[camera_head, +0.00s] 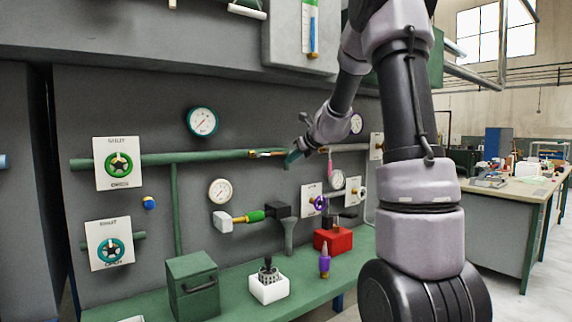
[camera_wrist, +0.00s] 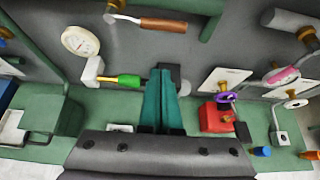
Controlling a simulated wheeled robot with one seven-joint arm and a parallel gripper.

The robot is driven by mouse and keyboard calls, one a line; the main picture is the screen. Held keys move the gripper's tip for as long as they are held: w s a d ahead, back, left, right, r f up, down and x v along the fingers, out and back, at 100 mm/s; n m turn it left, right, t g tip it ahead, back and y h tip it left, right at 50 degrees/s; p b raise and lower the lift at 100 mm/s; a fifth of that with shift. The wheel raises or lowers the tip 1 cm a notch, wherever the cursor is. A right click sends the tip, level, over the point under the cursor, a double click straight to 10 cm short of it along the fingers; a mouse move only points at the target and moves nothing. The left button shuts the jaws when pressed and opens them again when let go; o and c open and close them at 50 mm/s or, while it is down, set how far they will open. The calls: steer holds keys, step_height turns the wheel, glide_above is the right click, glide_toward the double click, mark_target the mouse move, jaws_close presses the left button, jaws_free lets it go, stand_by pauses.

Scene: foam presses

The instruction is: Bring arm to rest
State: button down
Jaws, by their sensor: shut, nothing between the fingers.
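My arm reaches up and over from the right in the head view. My gripper (camera_head: 293,158) is by the panel's horizontal green pipe (camera_head: 205,158), close to a handle with a brown grip (camera_head: 268,154). I cannot tell whether they touch in the head view. In the wrist view the teal fingers (camera_wrist: 163,100) are together and empty. There the brown-gripped handle (camera_wrist: 163,25) is beyond the fingertips, apart from them.
A green bench (camera_head: 228,285) below carries a green box (camera_head: 193,286), a white holder (camera_head: 269,287) and a red box (camera_head: 333,241). Gauges, a green-handled valve (camera_head: 248,217) and handwheels (camera_head: 119,164) stick out from the grey panel. A worktable (camera_head: 513,186) stands at right.

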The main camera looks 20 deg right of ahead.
steer(key=s+a+r+n+g+y, duration=0.1)
steer(key=s+a+r+n, duration=0.25)
steer(key=s+n, duration=0.45)
steer(key=s+a+r+n+g+y, duration=0.15)
steer(key=s+a+n, duration=0.3)
steer(key=s, duration=0.55)
steer(key=s+f+n+g+h, duration=0.1)
steer(key=s+f+n+h, duration=0.1)
steer(key=s+n, duration=0.6)
steer(key=s+f+n+h, duration=0.1)
steer(key=s+n+h, duration=0.1)
steer(key=s+n, duration=0.5)
steer(key=s, duration=0.4)
steer(key=shift+d+f+n+g, duration=0.25)
steer(key=shift+f+n+g, duration=0.1)
